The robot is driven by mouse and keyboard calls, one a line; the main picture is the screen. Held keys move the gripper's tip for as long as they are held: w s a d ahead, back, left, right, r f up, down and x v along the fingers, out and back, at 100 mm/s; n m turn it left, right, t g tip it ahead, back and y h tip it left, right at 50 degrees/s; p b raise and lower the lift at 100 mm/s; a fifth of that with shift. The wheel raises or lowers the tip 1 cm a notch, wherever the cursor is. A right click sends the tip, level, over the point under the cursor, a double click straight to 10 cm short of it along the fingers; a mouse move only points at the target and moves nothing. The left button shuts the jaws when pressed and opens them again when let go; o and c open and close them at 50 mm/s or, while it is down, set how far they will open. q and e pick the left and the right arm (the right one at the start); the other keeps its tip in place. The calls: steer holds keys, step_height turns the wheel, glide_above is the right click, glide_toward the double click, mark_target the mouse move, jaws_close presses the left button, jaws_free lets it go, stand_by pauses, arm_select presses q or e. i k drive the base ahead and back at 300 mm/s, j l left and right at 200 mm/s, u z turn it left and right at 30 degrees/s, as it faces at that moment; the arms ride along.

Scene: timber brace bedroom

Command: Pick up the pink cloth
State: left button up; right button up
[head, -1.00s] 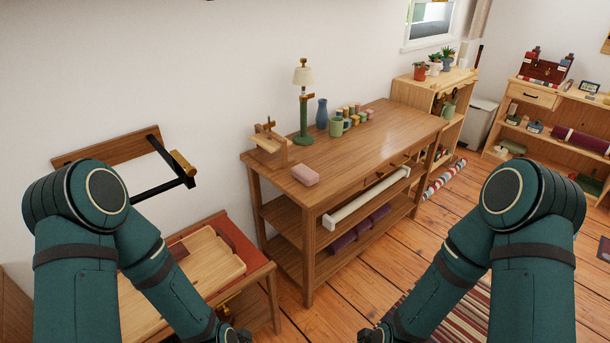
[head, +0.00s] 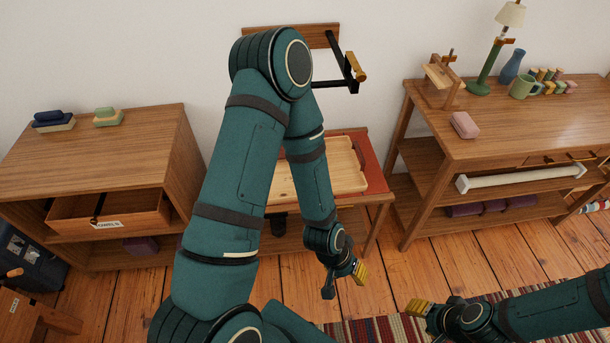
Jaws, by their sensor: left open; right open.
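The pink cloth (head: 464,125) looks like a small folded block. It lies on top of the wooden workbench (head: 560,142), near its left end. My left gripper (head: 345,281) is open and empty, over the floor in front of the low table, below and left of the cloth. My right gripper (head: 420,309) is open and appears empty, low over the striped rug at the bottom. Both are well apart from the cloth.
A wooden stand (head: 441,82), a green lamp (head: 487,70), a blue vase (head: 512,66) and a green mug (head: 524,86) stand behind the cloth. A wooden tray (head: 347,166) lies on the low table. A cabinet (head: 85,150) with an open drawer (head: 110,212) stands left.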

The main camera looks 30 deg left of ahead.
mark_target(465, 127)
steer(key=u, duration=0.65)
steer(key=i+l+u, duration=0.1)
steer(key=l+u, duration=0.25)
steer(key=u, duration=0.15)
steer(key=i+l+u, duration=0.1)
steer(key=l+u, duration=0.4)
steer(key=k+l+u, duration=0.1)
steer(key=l+u, duration=0.35)
steer(key=l, duration=0.85)
steer(key=k+l+u, duration=0.15)
steer(key=l, duration=0.35)
